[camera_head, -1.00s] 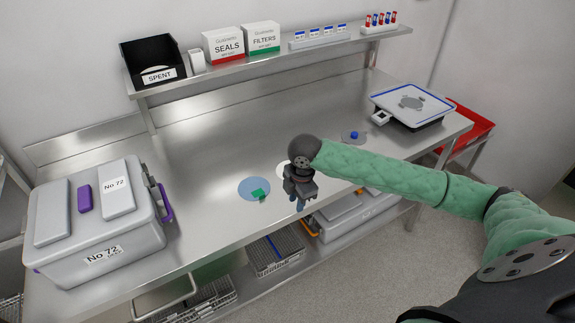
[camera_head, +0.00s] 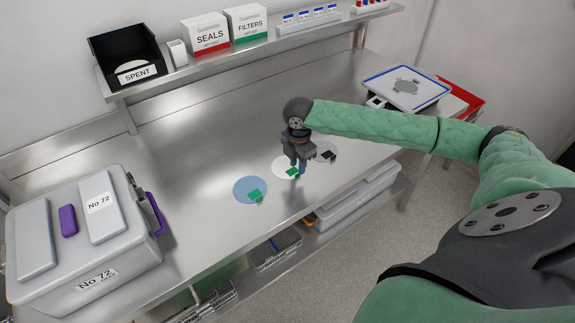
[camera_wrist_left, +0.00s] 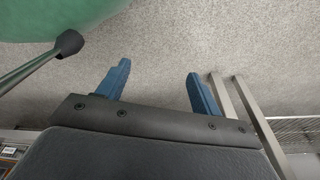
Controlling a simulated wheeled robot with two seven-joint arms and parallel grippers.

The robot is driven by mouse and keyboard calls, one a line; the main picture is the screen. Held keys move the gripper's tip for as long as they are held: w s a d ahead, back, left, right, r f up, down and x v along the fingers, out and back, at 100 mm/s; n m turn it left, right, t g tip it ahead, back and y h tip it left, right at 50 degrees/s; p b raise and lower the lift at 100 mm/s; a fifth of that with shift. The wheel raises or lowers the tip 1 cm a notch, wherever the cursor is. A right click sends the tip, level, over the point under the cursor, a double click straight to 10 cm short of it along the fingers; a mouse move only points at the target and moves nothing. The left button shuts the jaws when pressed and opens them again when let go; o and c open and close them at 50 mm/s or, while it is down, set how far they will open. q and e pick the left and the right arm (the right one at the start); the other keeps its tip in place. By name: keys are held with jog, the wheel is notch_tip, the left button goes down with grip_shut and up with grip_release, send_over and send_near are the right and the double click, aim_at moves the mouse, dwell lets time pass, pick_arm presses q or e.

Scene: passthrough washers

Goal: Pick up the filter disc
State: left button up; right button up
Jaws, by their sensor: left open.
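A pale white disc (camera_head: 280,166) with a green tab (camera_head: 292,172) lies flat on the steel bench. A blue disc (camera_head: 243,187) with a green tab lies to its left, and a grey disc (camera_head: 325,147) with a black tab to its right. I cannot be sure which is the filter disc. My right gripper (camera_head: 298,172) points down over the white disc, its fingertips at the green tab; whether they touch it or are closed I cannot tell. My left gripper (camera_wrist_left: 158,72) is open and empty over the floor in the left wrist view.
A grey case (camera_head: 85,235) marked No 72 stands at the left. A shelf (camera_head: 210,68) along the back holds a black SPENT bin (camera_head: 125,55), a SEALS box (camera_head: 206,35) and a FILTERS box (camera_head: 246,24). A blue-rimmed tray device (camera_head: 405,88) is at the right.

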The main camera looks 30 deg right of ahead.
aim_at(288, 166)
notch_tip(288, 166, down, 2)
jog(key=shift+s+f+p, duration=0.15)
jog(key=shift+f+p, duration=0.05)
jog(key=shift+p, duration=0.5)
jog(key=shift+f, duration=0.6)
pick_arm(q)
jog(key=s, duration=0.1)
jog(key=s+f, duration=0.1)
jog(key=s+a, duration=0.1)
jog(key=s, duration=0.1)
jog(key=shift+f, duration=0.25)
pick_arm(e)
grip_shut()
